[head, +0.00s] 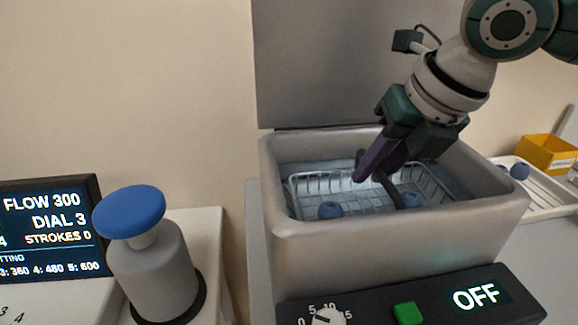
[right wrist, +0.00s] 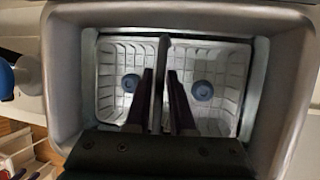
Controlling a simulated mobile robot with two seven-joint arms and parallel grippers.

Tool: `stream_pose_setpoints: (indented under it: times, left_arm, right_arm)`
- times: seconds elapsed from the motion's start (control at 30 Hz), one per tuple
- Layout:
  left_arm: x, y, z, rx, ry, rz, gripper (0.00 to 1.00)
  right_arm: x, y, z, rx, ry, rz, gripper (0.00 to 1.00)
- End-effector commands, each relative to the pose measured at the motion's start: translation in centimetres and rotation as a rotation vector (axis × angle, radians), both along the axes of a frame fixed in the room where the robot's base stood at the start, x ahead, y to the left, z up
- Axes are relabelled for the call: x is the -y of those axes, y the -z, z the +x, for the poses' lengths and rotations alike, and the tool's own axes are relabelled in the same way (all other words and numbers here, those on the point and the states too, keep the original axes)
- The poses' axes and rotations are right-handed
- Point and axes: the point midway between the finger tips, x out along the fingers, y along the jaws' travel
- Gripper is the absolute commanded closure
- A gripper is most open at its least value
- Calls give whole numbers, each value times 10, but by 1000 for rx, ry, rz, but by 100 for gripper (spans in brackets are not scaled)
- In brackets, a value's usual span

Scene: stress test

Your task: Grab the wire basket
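The white wire basket (head: 300,188) sits inside a grey metal tub (head: 390,245), with blue balls in it. In the right wrist view the basket (right wrist: 113,62) shows a blue ball on each side of an upright middle bar (right wrist: 162,60), which looks like its handle. My right gripper (head: 370,172) reaches down into the tub over the basket. In the right wrist view its dark fingers (right wrist: 160,88) stand apart, one on each side of the bar, with gaps visible. Whether the fingertips are level with the bar is hard to tell. My left gripper is not in view.
The tub's raised lid (head: 330,60) stands behind it. A control panel (head: 410,305) in front reads OFF. A blue-topped pump (head: 150,255) and a display (head: 45,230) stand at left. A white tray (head: 540,200) and yellow bin (head: 545,155) are at right.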

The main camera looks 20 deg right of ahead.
Motion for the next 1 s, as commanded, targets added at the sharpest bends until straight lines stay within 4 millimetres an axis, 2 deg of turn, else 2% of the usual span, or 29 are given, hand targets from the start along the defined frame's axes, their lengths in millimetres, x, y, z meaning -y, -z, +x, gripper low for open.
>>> stream_pose_setpoints:
  times: [0.03, 0.17, 1.0]
  left_arm:
    - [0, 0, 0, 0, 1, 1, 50]
    - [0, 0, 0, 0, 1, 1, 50]
    - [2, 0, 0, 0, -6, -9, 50]
  right_arm:
    - [0, 0, 0, 0, 0, 0, 85]
    - [0, 0, 0, 0, 0, 0, 100]
    - [0, 0, 0, 0, 0, 0, 100]
